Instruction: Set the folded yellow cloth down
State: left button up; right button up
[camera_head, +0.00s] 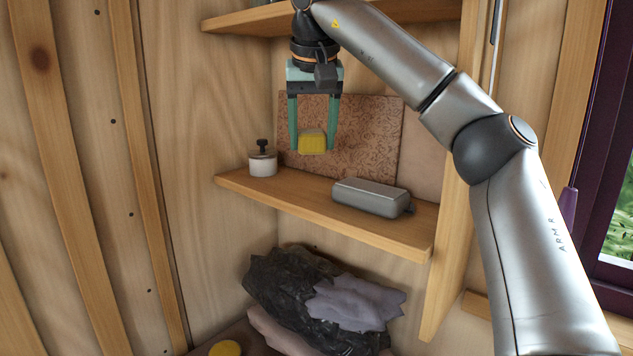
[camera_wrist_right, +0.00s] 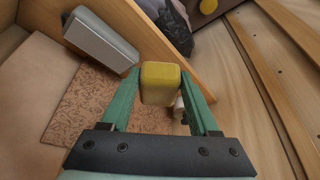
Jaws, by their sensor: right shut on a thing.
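The folded yellow cloth (camera_head: 312,142) is a small block held between the green fingers of my right gripper (camera_head: 313,144). In the head view it hangs above the middle shelf (camera_head: 300,205), in front of a brown speckled board, with a visible gap below it. In the right wrist view the cloth (camera_wrist_right: 160,84) sits between both fingertips of the right gripper (camera_wrist_right: 160,92), which is shut on it. My left gripper is not in view.
On the middle shelf a white jar with a dark knob (camera_head: 262,162) stands at the left, and a grey metal case (camera_head: 371,197) lies at the right. The speckled board (camera_head: 360,135) leans at the back. Shelf room shows between jar and case. Dark and grey crumpled cloths (camera_head: 300,295) lie below.

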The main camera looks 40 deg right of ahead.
jog(key=shift+d+r, duration=0.25)
jog(key=shift+r, duration=0.15)
jog(key=p, duration=0.2)
send_near(312, 190)
jog(key=shift+w+x, duration=0.2)
jog(key=shift+x, duration=0.8)
jog(key=x, duration=0.2)
jog(key=shift+d+f, duration=0.15)
jog(key=shift+f, duration=0.75)
jog(key=shift+f, duration=0.1)
jog(key=o, duration=1.3)
